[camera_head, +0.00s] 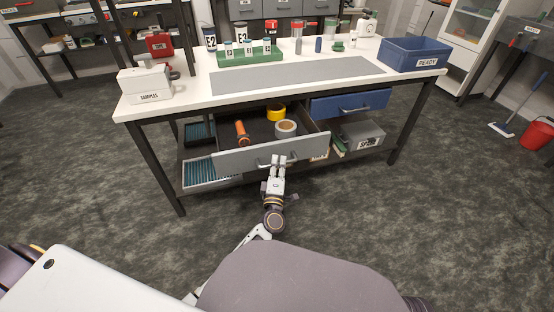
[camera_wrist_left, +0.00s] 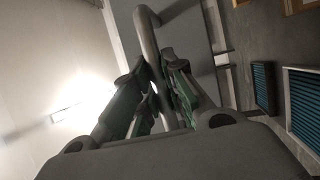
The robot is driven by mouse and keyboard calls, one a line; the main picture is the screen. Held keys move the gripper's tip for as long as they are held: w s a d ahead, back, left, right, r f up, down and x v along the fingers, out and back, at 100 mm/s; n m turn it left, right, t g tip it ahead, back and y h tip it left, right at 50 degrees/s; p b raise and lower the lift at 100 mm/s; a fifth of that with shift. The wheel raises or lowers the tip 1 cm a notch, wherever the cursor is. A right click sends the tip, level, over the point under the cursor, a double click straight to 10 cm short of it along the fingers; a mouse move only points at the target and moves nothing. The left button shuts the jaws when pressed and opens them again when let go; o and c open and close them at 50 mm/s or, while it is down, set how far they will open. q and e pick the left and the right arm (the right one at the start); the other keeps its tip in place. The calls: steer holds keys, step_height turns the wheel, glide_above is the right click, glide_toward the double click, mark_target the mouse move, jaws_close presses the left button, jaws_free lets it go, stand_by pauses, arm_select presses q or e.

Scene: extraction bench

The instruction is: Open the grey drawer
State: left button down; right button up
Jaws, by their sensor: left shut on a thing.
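The grey drawer (camera_head: 235,158) under the white bench is pulled out, and its inside shows from above. An orange-handled tool (camera_head: 241,131), a yellow tape roll (camera_head: 276,113) and a grey tape roll (camera_head: 286,128) lie in it. My left gripper (camera_head: 277,160) is at the bar handle on the drawer's front. In the left wrist view, its fingers (camera_wrist_left: 155,88) are closed around the handle (camera_wrist_left: 148,38). My right gripper does not show in either view.
A blue drawer (camera_head: 349,103) to the right is closed or nearly so. The bench top (camera_head: 190,93) holds a green rack (camera_head: 248,56) and a blue READY bin (camera_head: 414,54). A lower shelf holds trays (camera_head: 202,172) and a grey box (camera_head: 361,136). The floor in front is clear.

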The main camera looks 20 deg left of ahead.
arm_select(q)
steer(key=c, duration=1.5)
jaws_free()
steer(key=shift+o, duration=0.2)
steer(key=shift+s+f, duration=0.1)
steer(key=shift+s, duration=0.05)
